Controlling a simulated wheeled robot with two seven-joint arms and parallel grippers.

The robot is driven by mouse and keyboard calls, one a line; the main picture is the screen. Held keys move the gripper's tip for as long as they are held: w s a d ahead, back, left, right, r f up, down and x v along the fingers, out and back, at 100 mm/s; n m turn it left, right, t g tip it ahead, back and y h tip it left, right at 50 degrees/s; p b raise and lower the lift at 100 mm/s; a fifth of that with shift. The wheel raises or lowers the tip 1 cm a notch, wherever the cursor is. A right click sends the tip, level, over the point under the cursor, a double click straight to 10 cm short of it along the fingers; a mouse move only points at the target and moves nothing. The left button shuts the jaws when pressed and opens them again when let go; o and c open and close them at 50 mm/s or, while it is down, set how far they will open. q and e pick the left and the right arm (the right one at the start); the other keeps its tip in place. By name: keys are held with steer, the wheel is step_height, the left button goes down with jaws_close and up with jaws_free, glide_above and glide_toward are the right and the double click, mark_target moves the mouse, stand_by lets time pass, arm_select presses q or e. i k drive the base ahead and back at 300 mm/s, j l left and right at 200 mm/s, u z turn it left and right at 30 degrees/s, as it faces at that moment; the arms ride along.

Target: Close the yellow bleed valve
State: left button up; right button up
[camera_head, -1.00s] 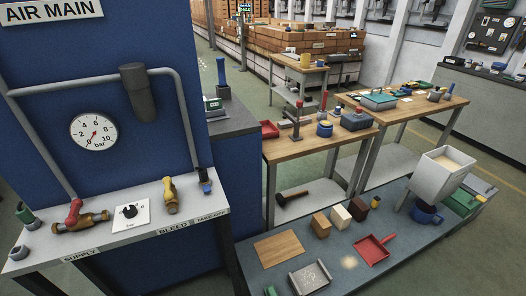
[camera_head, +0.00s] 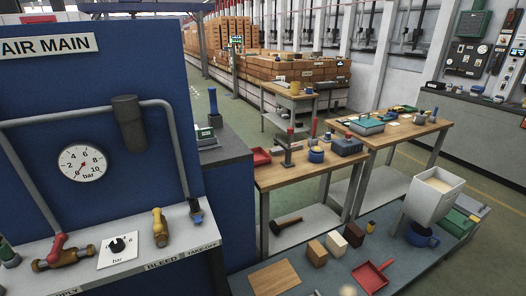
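The yellow bleed valve (camera_head: 160,228) sits on the grey shelf above the BLEED label (camera_head: 163,265). Its yellow handle stands up from a brass body, leaning slightly. The red-handled supply valve (camera_head: 62,252) is at the left of the shelf on a brass body. A white card with a black knob (camera_head: 118,246) lies between the two valves. The pressure gauge (camera_head: 82,163) on the blue panel has a red needle near the low end of its scale. Neither of my grippers shows in the head view.
A low bench at the right holds blocks, a red dustpan (camera_head: 372,276) and a white hopper (camera_head: 434,194). Wooden tables (camera_head: 300,176) stand behind it.

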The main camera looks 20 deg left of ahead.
mark_target(158, 228)
steer(key=u, duration=1.4)
steer(key=i+j+u, duration=0.1)
steer(key=u, duration=0.3)
